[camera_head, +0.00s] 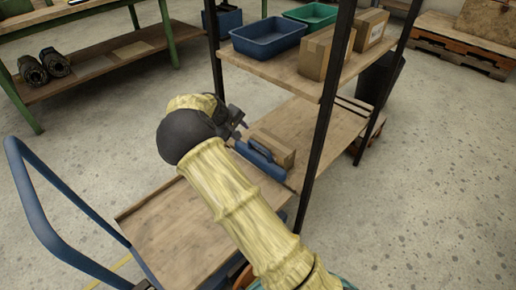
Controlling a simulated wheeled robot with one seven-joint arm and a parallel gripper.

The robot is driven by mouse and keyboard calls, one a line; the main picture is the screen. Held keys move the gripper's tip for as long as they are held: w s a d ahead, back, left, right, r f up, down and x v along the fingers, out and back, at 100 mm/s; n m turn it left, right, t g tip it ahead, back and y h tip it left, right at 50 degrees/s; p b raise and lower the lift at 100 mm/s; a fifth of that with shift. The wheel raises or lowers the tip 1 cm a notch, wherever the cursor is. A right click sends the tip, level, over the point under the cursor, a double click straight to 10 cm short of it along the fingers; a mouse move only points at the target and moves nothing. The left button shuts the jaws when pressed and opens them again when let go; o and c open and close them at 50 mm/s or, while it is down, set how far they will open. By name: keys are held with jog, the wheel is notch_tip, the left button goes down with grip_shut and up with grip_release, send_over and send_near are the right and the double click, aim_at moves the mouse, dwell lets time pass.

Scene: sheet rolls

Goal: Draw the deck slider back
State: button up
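A flat cart with a tubular blue handle (55,200) and a wooden deck (185,240) stands at the lower left. A blue piece with a raised grip (262,160) sits at the deck's far right end, in front of a cardboard box; I cannot tell for sure that it is the deck slider. My arm, in a yellowish sleeve, reaches up from the bottom over the deck. My gripper (238,122) is small and dark, just left of and above the blue piece. My arm hides much of it; I cannot tell whether it touches the piece or is open.
A shelf rack with dark posts (325,100) stands close right of my arm; its upper shelf holds a blue bin (268,37) and cardboard boxes (325,55). A green-legged bench (100,65) bears dark rolls (55,63).

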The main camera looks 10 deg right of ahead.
aim_at(260, 148)
jog(key=b+x, duration=0.5)
jog(key=x, duration=1.1)
jog(key=shift+f, duration=0.35)
jog(key=shift+w+d+f, duration=0.15)
jog(key=shift+w+f, duration=0.1)
jog(key=shift+f, duration=0.05)
jog(key=shift+d, duration=0.1)
jog(key=shift+s+d, duration=0.1)
jog(key=shift+c, duration=0.2)
grip_shut()
